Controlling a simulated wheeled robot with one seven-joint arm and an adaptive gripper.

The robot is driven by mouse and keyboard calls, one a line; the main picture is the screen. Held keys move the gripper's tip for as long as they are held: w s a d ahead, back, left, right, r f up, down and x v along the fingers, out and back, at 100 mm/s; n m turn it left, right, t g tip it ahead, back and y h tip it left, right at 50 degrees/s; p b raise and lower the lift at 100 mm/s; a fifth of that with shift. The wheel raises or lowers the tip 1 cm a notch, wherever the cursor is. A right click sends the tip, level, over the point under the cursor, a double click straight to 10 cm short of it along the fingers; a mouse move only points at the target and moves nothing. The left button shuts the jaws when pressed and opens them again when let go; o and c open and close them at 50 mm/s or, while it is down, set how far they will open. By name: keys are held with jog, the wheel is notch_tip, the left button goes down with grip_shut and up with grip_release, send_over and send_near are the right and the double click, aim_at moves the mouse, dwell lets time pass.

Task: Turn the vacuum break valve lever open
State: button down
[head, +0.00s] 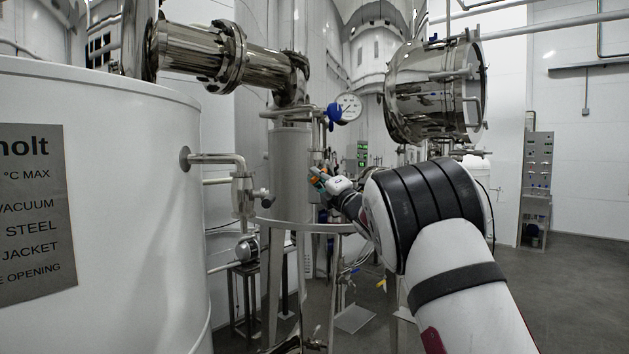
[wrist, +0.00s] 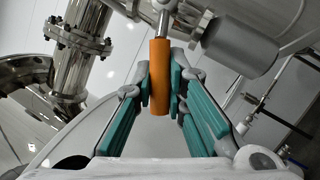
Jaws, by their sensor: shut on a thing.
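The valve lever (wrist: 159,62) has an orange grip on a metal stem and stands nearly upright in the wrist view. My gripper (wrist: 161,82) has its teal-padded fingers on both sides of the orange grip and is shut on it. The stem runs up to pipework at the top of the picture. In the head view my gripper (head: 319,174) is small, at the end of my outstretched arm, beside the grey vertical cylinder (head: 291,165). There the lever is too small to make out clearly, and the valve body is hard to tell apart.
A large white tank (head: 120,220) with a label plate fills the left. A pressure gauge (head: 348,107) and a blue handle (head: 333,114) sit above my gripper. A shiny steel vessel (head: 432,92) hangs above my arm. Open floor (head: 570,290) lies at the right.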

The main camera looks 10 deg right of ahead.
jog(key=w+d+f+n+g+y+b, duration=0.2)
jog(key=n+y+b, duration=0.5)
jog(key=n+b, duration=0.7)
notch_tip(320, 180, down, 2)
jog(key=d+b, duration=0.1)
jog(key=b, duration=0.3)
jog(key=shift+w+d+n+g+b, duration=0.3)
jog(key=shift+w+d+g+b, duration=0.05)
jog(key=shift+w+g, duration=0.05)
jog(key=shift+d+y, duration=0.1)
jog(key=shift+y, duration=0.2)
jog(key=c, duration=1.6)
grip_release()
jog(key=v, duration=1.2)
jog(key=shift+d+r, duration=0.1)
